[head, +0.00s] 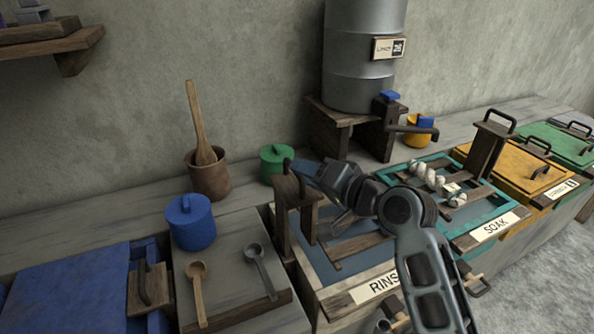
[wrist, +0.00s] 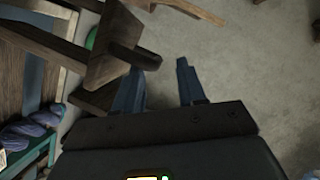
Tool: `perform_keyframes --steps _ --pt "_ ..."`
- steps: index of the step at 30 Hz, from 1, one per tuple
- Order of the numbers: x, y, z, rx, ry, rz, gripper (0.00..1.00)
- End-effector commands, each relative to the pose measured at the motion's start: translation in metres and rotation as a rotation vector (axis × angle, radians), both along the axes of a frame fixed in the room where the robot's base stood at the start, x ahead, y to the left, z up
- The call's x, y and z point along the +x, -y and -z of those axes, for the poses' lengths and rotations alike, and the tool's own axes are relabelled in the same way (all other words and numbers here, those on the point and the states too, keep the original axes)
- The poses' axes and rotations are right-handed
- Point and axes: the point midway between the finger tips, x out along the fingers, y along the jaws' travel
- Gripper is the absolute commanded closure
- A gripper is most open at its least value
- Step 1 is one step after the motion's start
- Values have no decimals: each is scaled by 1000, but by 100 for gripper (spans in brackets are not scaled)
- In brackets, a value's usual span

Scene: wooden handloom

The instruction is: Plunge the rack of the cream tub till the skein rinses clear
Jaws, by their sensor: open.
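The cream tub (head: 350,292), labelled RINSE, stands at lower centre in the head view, its front partly hidden by my arm. Its wooden rack (head: 352,249) has slats inside the tub and a tall upright (head: 283,218) at the left, topped by a dark handle. My gripper (head: 300,168) is open and empty beside that handle. In the wrist view, my two fingers (wrist: 162,76) are spread, and a wooden upright with a dark bar (wrist: 130,52) shows beside the left fingertip, not between the fingers. A pale twisted skein (head: 438,184) lies at the teal SOAK tub (head: 467,240).
Yellow (head: 520,172) and green (head: 565,145) lidded tubs stand at the right. A steel drum (head: 362,55) with a tap stands behind. A blue pot (head: 189,222), a green pot (head: 276,164), a brown crock (head: 209,178) and two ladles are to the left.

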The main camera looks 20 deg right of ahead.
Motion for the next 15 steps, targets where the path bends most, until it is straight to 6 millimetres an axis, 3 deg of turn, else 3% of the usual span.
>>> perform_keyframes --steps 6,15 --pt "-27 8 -6 1 1 -2 60" --pt "-33 10 -8 1 0 -3 60"
